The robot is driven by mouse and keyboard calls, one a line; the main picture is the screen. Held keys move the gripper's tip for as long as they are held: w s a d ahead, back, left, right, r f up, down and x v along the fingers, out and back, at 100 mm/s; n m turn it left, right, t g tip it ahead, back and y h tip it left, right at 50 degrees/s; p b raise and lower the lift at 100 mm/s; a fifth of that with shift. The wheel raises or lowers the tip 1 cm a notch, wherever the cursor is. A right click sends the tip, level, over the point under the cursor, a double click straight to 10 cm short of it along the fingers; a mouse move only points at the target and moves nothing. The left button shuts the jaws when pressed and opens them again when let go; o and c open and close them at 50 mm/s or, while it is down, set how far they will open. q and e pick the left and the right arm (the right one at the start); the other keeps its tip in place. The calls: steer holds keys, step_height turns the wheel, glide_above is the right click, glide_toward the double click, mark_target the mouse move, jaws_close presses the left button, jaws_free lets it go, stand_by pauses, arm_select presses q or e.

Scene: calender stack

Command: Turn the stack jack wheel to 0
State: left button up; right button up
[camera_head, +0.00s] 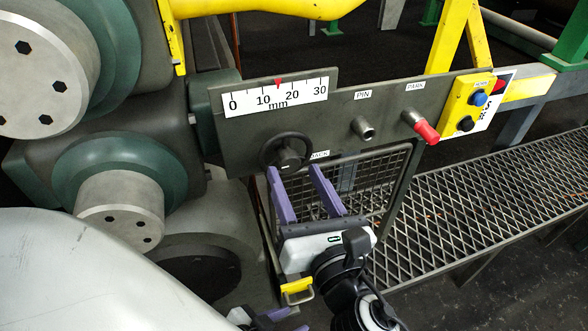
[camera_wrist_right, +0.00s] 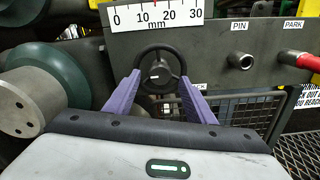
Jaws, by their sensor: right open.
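The dark jack wheel (camera_head: 287,152), a ring with a hub, sits on the grey panel above the JACK label (camera_head: 320,155). It also shows in the right wrist view (camera_wrist_right: 157,70). Above it is the white mm scale (camera_head: 275,99), marked 0 to 30. Its red pointer (camera_head: 278,83) stands about midway between 10 and 20. My right gripper (camera_head: 293,170) is open, its purple fingers reaching up to the wheel. In the wrist view the fingers flank the wheel's lower half; contact is unclear. My left gripper (camera_head: 291,319) shows only partly at the bottom edge.
Right of the wheel, the PIN knob (camera_head: 362,128) and red PARK handle (camera_head: 424,130) stick out. A yellow button box (camera_head: 468,104) is farther right. A wire mesh guard (camera_head: 375,180) is below the panel, large rollers (camera_head: 122,205) at left, a grated walkway (camera_head: 480,190) at right.

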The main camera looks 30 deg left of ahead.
steer(key=shift+x, duration=1.15)
steer(key=c, duration=1.1)
steer(key=shift+o, duration=0.3)
steer(key=shift+m, duration=0.3)
steer(key=m, duration=0.3)
steer(key=shift+f, duration=0.1)
steer(key=shift+m, duration=1.6)
